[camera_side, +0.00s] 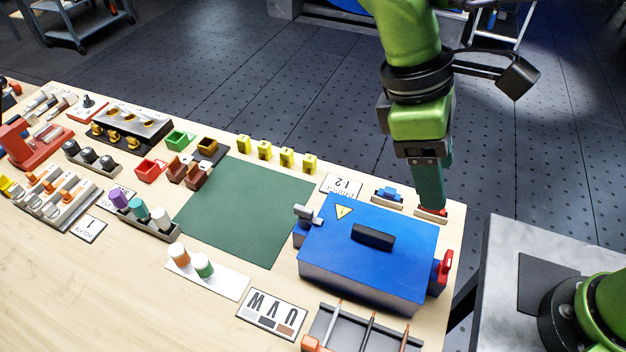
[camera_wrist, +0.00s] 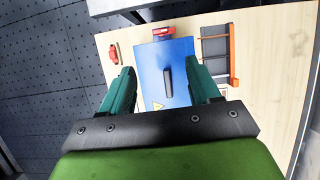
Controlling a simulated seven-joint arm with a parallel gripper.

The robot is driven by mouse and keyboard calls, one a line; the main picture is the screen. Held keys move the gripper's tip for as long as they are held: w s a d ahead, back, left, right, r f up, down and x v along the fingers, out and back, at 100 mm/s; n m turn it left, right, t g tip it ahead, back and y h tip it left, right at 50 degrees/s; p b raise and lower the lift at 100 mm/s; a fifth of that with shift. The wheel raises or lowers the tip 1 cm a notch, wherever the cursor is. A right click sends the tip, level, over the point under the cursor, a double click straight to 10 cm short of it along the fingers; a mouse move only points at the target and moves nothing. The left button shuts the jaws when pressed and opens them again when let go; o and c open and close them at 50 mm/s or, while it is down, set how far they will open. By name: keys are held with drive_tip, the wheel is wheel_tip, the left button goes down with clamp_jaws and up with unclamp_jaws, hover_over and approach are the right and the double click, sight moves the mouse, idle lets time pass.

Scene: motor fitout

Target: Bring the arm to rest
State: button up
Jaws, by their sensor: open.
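My gripper (camera_side: 431,200) hangs fingers-down above the right end of the table. In the wrist view my gripper (camera_wrist: 164,76) is open, with its two green fingers wide apart and nothing between them but the view of the blue box (camera_wrist: 152,62) below. In the side view the blue box (camera_side: 340,255) with a black handle (camera_side: 373,237) stands closed at the table's right. A red part on a small base (camera_side: 431,213) shows just below the fingertips in the side view. The wrist view shows it (camera_wrist: 114,54) beyond the left finger, not between the fingers.
A blue part on a base (camera_side: 388,195) stands close by. A red latch (camera_side: 445,267) is on the box's right side. A dark rack with rods (camera_side: 345,325) lies in front. The green mat (camera_side: 240,215) is bare; yellow blocks (camera_side: 287,157) line its back edge.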

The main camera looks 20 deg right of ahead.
drive_tip(key=d+m+t+y, duration=0.5)
drive_tip(key=d+m+t, duration=0.5)
drive_tip(key=d, duration=1.1)
drive_tip(key=m, duration=0.3)
drive_tip(key=shift+d+r, duration=0.15)
drive_tip(key=shift+r, duration=0.1)
